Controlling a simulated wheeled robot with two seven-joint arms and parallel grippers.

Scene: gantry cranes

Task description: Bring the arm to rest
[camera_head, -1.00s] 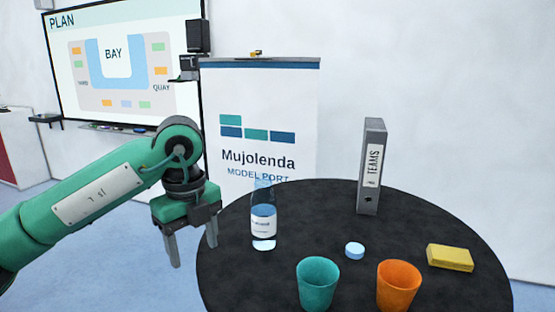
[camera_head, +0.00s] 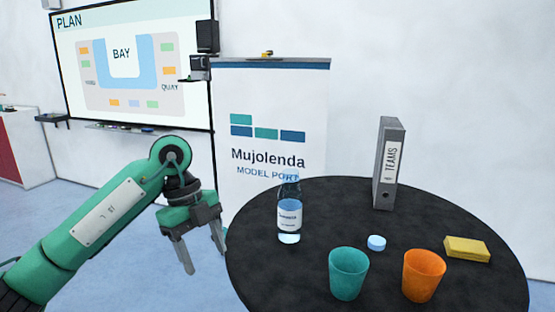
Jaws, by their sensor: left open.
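My left gripper (camera_head: 205,258) is open and empty, pointing down beside the left edge of the round black table (camera_head: 300,270). It is apart from the table and from everything on it. My green left arm comes in from the lower left. A clear bottle with a white label (camera_head: 289,212) stands upright on the table, to the right of the gripper. My right gripper is not in view.
On the table stand a teal cup (camera_head: 348,273), an orange cup (camera_head: 423,275), a grey binder (camera_head: 388,165), a light-blue cap (camera_head: 376,243) and a yellow block (camera_head: 466,249). A banner (camera_head: 268,110) stands behind. The floor at left is clear.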

